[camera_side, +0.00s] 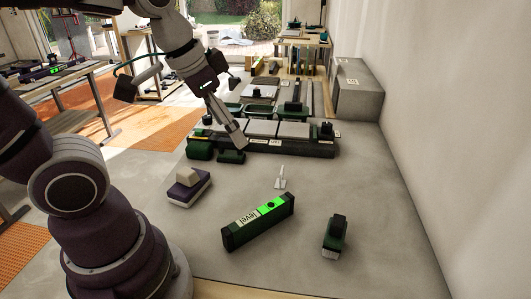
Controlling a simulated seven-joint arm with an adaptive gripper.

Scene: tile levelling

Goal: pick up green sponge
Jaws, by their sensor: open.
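Two small dark green blocks lie side by side at the left front end of the tile board: the left block (200,150) and the right block (231,156). I cannot tell for sure which of them is the green sponge. My gripper (239,130) reaches down from the upper left, with its tip just above and behind the right block. The gripper is open, and nothing shows between its fingers. The fingers are small and partly merge with the board behind, so contact with the block cannot be told.
The tile board (290,147) carries grey tiles and dark clamps. On the grey table (390,215) in front lie a purple and white block (188,187), a green level (258,221), a small white tool (281,179) and a dark green brush (335,236). A wall stands at right.

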